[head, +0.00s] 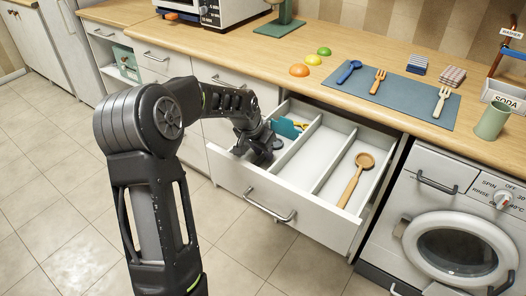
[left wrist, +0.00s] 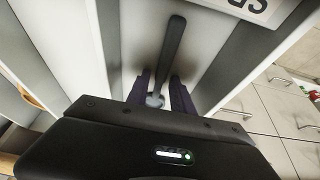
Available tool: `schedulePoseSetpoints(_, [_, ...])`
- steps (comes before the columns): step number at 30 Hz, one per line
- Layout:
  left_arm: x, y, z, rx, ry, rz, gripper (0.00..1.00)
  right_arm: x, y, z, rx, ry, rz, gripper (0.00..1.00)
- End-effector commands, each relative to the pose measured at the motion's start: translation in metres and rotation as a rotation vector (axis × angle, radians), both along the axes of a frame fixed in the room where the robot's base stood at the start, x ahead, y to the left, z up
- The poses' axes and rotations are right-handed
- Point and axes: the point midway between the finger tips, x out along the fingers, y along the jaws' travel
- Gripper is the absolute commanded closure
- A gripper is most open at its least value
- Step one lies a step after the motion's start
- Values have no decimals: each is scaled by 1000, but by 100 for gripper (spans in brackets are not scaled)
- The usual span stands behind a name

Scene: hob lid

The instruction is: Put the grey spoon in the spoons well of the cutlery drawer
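The pulled-out cutlery drawer (head: 325,228) has long wells side by side. My left gripper (head: 262,145) reaches down into its left well. In the left wrist view, a grey spoon (left wrist: 174,45) lies lengthwise in a pale well. The left fingers (left wrist: 162,90) stand apart on either side of its lower end and look open, with gaps beside it. My arm largely hides the spoon in the head view. A wooden spoon (head: 357,180) lies in the right well. The middle well (head: 318,158) looks empty. My right gripper is not in view.
A teal item (head: 286,128) with small coloured things is at the back of the left well. A washing machine (head: 455,215) stands right of the drawer.

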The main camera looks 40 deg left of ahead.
Motion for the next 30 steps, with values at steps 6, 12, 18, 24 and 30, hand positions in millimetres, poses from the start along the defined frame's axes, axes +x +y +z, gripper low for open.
schedulePoseSetpoints(6, [0, 0, 0, 1, 0, 0, 63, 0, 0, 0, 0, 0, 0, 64])
schedulePoseSetpoints(12, [0, 1, 3, 1, 0, 0, 63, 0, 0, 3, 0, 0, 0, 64])
schedulePoseSetpoints(18, [-7, 1, 22, 3, -3, 1, 63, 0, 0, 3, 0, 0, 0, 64])
schedulePoseSetpoints(24, [-22, 0, 59, 2, -4, 1, 63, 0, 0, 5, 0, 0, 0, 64])
schedulePoseSetpoints(30, [-37, 0, 95, 2, -3, 2, 63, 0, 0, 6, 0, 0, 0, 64])
